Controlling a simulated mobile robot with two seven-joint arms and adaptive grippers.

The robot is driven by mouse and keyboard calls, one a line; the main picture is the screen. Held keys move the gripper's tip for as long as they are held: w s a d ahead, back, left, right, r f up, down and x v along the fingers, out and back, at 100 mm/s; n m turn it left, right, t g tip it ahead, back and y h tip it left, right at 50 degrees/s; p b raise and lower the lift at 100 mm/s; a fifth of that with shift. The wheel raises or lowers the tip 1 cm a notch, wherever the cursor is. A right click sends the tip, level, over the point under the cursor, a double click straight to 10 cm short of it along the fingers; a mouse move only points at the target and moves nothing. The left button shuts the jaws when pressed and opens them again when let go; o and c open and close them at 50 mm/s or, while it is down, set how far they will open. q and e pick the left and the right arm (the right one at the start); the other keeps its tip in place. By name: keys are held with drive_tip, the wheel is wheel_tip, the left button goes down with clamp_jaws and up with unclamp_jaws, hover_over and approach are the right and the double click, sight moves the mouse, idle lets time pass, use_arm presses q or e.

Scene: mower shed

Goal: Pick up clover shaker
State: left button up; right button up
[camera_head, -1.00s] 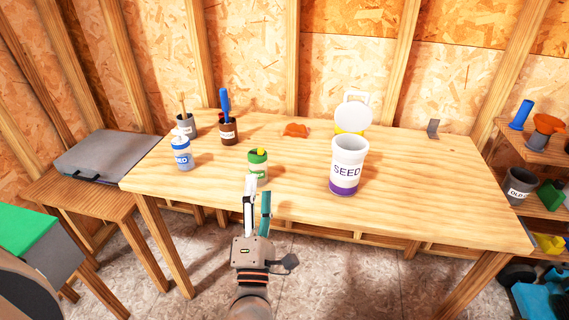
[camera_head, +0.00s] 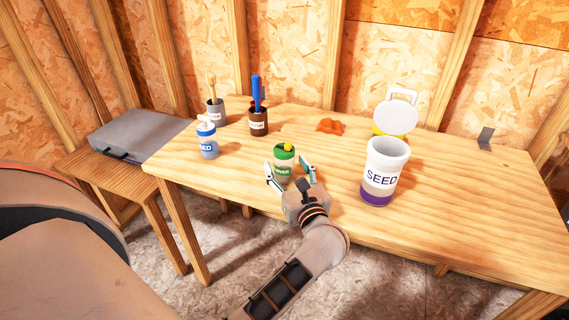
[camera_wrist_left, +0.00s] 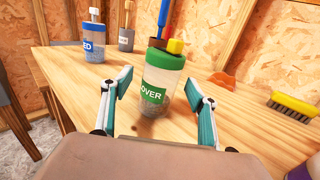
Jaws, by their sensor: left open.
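The clover shaker (camera_head: 284,166) is a clear jar with a green lid, a yellow knob on top and a green label. It stands upright near the table's front edge. My left gripper (camera_head: 291,169) is open, with its fingers spread on either side of the shaker. In the left wrist view the shaker (camera_wrist_left: 160,88) stands between and just beyond the open fingertips (camera_wrist_left: 162,83), with gaps on both sides. Grains fill its lower part. My right gripper is not in view.
A blue-lidded shaker (camera_head: 207,140) stands to the left. Behind are a grey pot (camera_head: 215,111) and a brown pot (camera_head: 259,124) with handled tools. A large SEED container (camera_head: 381,178) stands to the right. An orange lump (camera_head: 330,126) lies behind on the wooden table (camera_head: 460,190).

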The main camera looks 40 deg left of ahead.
use_arm(q)
drive_tip(key=shift+x, duration=1.35)
drive_tip(key=c, duration=1.3)
drive_tip(key=shift+o, duration=0.2)
drive_tip(key=shift+r, duration=0.25)
drive_tip(key=shift+d+r, duration=0.1)
drive_tip(key=shift+r, duration=0.7)
wheel_tip(320, 180, up, 18)
drive_tip(key=p, duration=0.3)
